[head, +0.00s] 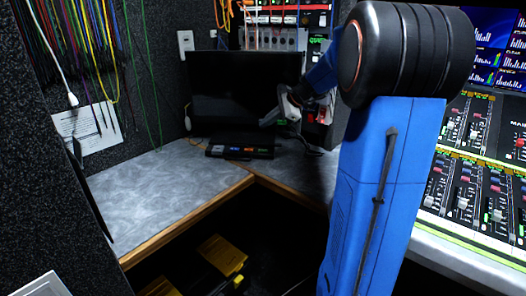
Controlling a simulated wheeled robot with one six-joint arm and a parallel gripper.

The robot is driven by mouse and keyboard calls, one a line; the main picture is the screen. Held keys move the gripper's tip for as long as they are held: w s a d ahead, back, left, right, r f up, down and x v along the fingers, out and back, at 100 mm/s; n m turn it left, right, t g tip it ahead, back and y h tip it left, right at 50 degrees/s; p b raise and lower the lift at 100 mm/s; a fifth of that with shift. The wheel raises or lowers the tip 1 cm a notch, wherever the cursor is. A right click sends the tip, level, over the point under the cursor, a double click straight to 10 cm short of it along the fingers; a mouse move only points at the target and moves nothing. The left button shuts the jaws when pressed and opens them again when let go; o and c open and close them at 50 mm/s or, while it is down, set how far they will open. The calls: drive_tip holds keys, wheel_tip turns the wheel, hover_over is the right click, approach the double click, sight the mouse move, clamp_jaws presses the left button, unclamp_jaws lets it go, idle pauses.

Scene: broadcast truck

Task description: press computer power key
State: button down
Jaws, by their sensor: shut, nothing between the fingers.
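A black computer screen (235,82), dark, stands at the back of the grey corner desk. A low black box (240,148) with small coloured keys or labels lies on the desk in front of it. I cannot tell which part is the power key. My gripper (267,121) is shut and empty. In the picture it shows in front of the screen's lower right part, above and right of the black box. I see a gap between its tip and the box, but cannot judge the depth.
The grey desk (160,190) is clear at front left, with a wooden edge. Yellow objects (222,255) sit low below it. A mixing console (480,190) is at right. Coloured cables (85,45) hang at left. A rack with cables (285,20) stands behind.

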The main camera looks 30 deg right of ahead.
sight(266, 150)
drive_tip(key=shift+f, duration=3.85)
drive_tip(key=shift+f, duration=0.4)
drive_tip(key=shift+f, duration=0.35)
drive_tip(key=shift+r, duration=0.8)
drive_tip(key=shift+r, duration=2.5)
